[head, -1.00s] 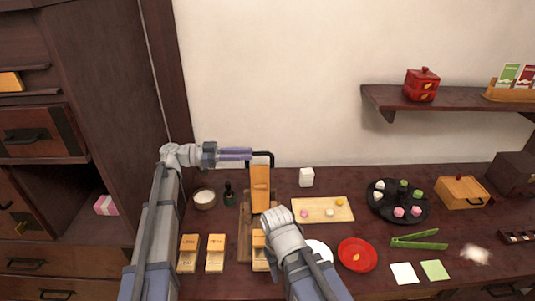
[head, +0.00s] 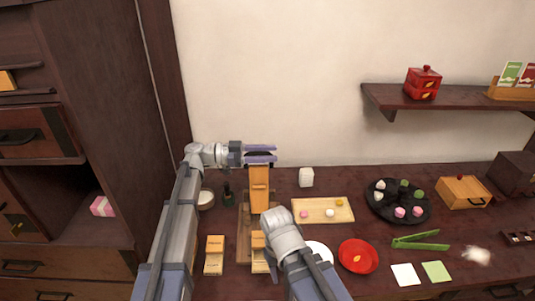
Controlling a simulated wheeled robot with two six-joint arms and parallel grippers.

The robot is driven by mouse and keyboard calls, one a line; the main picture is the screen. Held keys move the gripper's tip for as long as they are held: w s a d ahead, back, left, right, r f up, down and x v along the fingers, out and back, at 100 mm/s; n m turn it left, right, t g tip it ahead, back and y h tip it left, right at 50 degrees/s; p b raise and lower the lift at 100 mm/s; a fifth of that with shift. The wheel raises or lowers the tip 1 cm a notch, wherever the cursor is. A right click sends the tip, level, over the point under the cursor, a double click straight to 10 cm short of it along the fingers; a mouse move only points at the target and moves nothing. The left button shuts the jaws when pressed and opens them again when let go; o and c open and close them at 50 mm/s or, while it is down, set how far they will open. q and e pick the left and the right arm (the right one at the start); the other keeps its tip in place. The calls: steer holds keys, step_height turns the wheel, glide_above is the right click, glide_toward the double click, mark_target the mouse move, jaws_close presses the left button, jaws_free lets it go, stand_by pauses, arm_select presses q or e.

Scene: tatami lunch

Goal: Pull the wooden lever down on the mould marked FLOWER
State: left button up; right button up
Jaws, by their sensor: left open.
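An upright wooden lever (head: 260,190) stands on a brown wooden base (head: 244,232) left of the table's middle. My left gripper (head: 261,154) is open at the top of the lever, one finger above the other, with nothing seen held. I cannot tell whether it touches the lever. A small wooden mould (head: 214,256) stands at the front left, and another wooden block (head: 258,252) sits at the foot of the lever. Their markings are too small to read.
A wooden board with sweets (head: 322,218), a black round tray (head: 385,212), a red plate (head: 357,268) and green tongs (head: 420,245) lie to the right. A white cup (head: 306,177) stands behind the board. A bowl (head: 206,199) and dark bottle (head: 228,194) are left of the lever.

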arm_select(q)
steer(key=shift+c, duration=0.3)
jaws_close()
stand_by(1.1)
